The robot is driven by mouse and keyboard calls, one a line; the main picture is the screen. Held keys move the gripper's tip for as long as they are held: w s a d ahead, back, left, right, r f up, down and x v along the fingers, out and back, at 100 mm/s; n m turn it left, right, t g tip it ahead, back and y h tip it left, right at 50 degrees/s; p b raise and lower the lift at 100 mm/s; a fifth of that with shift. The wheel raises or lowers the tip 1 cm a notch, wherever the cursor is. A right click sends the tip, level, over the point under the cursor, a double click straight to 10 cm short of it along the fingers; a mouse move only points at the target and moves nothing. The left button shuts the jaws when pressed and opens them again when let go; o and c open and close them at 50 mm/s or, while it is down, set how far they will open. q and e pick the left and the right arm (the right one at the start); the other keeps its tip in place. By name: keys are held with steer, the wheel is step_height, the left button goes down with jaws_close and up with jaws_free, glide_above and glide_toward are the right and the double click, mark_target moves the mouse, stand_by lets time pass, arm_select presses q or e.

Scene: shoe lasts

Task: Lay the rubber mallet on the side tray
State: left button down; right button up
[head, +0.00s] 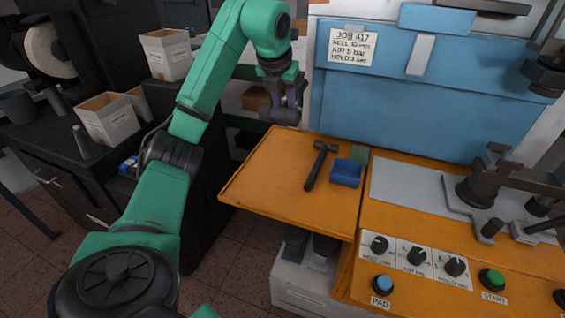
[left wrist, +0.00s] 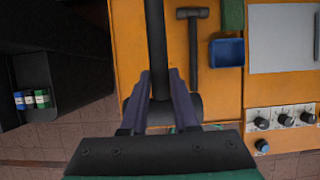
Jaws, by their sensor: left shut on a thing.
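My left gripper (head: 286,92) is shut on a dark mallet, which I take to be the rubber mallet (head: 279,115). In the head view its thick cylindrical head shows just below the fingers, above the far left edge of the orange side tray (head: 265,178). In the left wrist view the fingers (left wrist: 160,75) close around the mallet's dark handle (left wrist: 155,35), which runs up out of the frame. Part of its head is hidden behind the fingers. The mallet appears held over the tray, apart from it. My right gripper is not in view.
On the side tray lie a dark hammer (head: 319,166), a blue bin (head: 346,174) and a green block (head: 359,154). The tray's left part is bare. The control panel with knobs (head: 415,256) and a grey plate (head: 405,190) lie to the right. White boxes (head: 167,55) stand at left.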

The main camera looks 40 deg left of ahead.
arm_select(q)
steer(key=b, duration=0.1)
glide_toward(287, 171)
steer(key=x, duration=0.5)
steer(key=shift+w+a+f, duration=0.1)
steer(key=shift+w+f, duration=0.05)
steer(key=shift+w, duration=0.1)
steer(key=shift+a+f, duration=0.1)
steer(key=shift+f, duration=0.25)
steer(key=shift+b, duration=0.3)
steer(key=c, duration=0.7)
jaws_free()
steer(key=shift+f, duration=0.1)
steer(key=shift+r, duration=0.3)
steer(key=v, duration=1.1)
steer(key=shift+s+r, duration=0.2)
steer(key=shift+r, duration=0.15)
